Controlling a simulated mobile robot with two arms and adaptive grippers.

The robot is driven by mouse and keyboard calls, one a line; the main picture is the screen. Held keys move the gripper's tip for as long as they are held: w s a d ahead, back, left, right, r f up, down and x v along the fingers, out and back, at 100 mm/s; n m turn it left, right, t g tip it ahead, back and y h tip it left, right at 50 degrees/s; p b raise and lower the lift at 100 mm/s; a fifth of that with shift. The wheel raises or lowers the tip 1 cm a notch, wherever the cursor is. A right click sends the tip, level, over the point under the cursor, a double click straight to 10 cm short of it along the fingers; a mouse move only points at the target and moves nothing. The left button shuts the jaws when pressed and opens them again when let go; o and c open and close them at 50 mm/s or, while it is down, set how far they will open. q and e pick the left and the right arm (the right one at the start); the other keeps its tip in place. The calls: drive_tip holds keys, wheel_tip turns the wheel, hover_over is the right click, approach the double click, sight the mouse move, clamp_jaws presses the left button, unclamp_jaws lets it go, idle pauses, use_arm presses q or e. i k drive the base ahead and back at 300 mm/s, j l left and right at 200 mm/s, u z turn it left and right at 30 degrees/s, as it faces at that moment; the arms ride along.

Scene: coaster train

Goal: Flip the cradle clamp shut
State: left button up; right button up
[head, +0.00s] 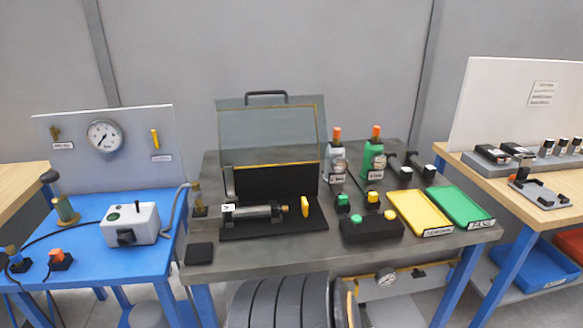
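A dark cylinder (262,214) with a white label at its left end and a brass end at its right lies on a black base plate (285,232) on the grey middle table. An upright dark grey arm (229,182) stands behind the cylinder's left end. It looks like the cradle clamp, raised and not over the cylinder, though its hinge is too small to make out. A yellow upright tab (304,206) stands at the cylinder's right end. Neither of my grippers is in view.
An open case with a clear lid (270,130) stands behind the cylinder. A black button box (372,229), yellow tray (419,212) and green tray (460,205) sit to the right. A blue table (90,250) with a white box (130,223) is at left.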

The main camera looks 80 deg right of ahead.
sight(228, 166)
drive_tip(key=z, duration=2.15)
